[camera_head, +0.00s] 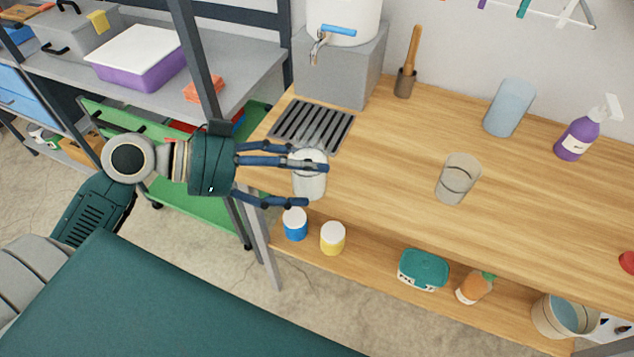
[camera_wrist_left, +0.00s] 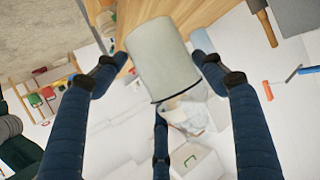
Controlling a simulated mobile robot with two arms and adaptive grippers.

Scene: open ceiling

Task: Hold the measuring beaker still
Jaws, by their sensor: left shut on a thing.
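The measuring beaker (camera_head: 311,186), a pale see-through vessel, is between the fingers of my left gripper (camera_head: 297,175) by the left edge of the wooden counter, just in front of the drip grate. My left gripper is shut on it, with dark blue fingers around its sides and one across it. In the left wrist view the beaker (camera_wrist_left: 163,62) looks whitish and tilted between the fingers of the gripper (camera_wrist_left: 160,80). Its contents cannot be made out. My right gripper is in neither view.
Jars and tubs stand on the shelf below. The counter's middle has free room.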

